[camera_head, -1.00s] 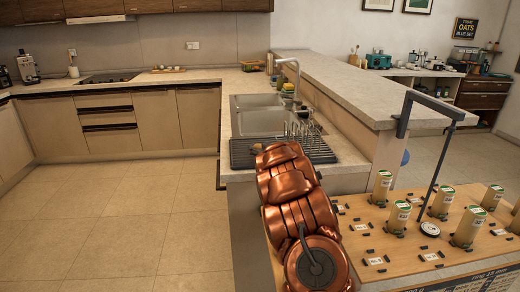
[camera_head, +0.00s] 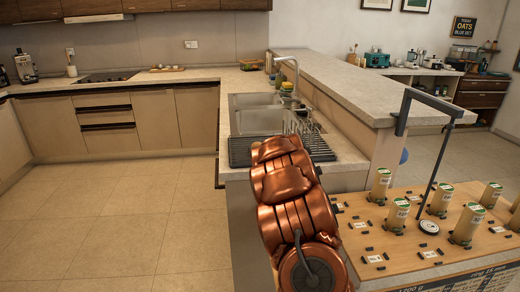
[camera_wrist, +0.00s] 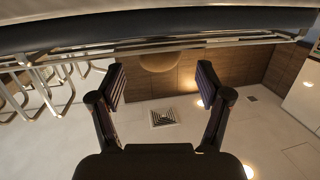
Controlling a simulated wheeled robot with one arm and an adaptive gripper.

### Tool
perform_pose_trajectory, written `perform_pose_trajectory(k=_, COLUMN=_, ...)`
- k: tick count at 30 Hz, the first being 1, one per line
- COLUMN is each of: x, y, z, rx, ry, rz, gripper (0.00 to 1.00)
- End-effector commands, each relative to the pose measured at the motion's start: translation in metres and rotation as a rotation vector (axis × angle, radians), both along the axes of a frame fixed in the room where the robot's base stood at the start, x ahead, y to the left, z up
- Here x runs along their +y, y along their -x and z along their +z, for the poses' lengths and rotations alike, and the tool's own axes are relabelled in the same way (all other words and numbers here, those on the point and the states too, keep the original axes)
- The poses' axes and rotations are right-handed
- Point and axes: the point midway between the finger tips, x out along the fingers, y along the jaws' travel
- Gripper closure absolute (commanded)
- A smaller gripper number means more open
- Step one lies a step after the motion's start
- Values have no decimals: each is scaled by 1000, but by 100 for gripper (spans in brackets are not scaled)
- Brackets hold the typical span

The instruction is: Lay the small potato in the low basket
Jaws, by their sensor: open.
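My gripper (camera_wrist: 162,84) shows in the wrist view with its two dark fingers spread wide and nothing between them. In the head view my copper arm rises beside the end of the sink counter, and its gripper end is hidden behind the arm. I cannot make out the small potato or the low basket in either view.
A black drying rack (camera_head: 240,151) lies on the counter beside the sink (camera_head: 258,120). A raised bar top (camera_head: 345,85) runs along the right. A wooden board (camera_head: 365,243) with several tan cylinders (camera_head: 467,224) is at lower right. The tiled floor (camera_head: 120,215) at left is clear.

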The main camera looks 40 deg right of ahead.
Motion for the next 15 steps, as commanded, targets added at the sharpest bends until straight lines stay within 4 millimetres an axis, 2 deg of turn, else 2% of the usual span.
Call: perform_pose_trajectory(k=15, x=27, y=55, z=11, rx=-1, ry=1, rz=-2, gripper=23)
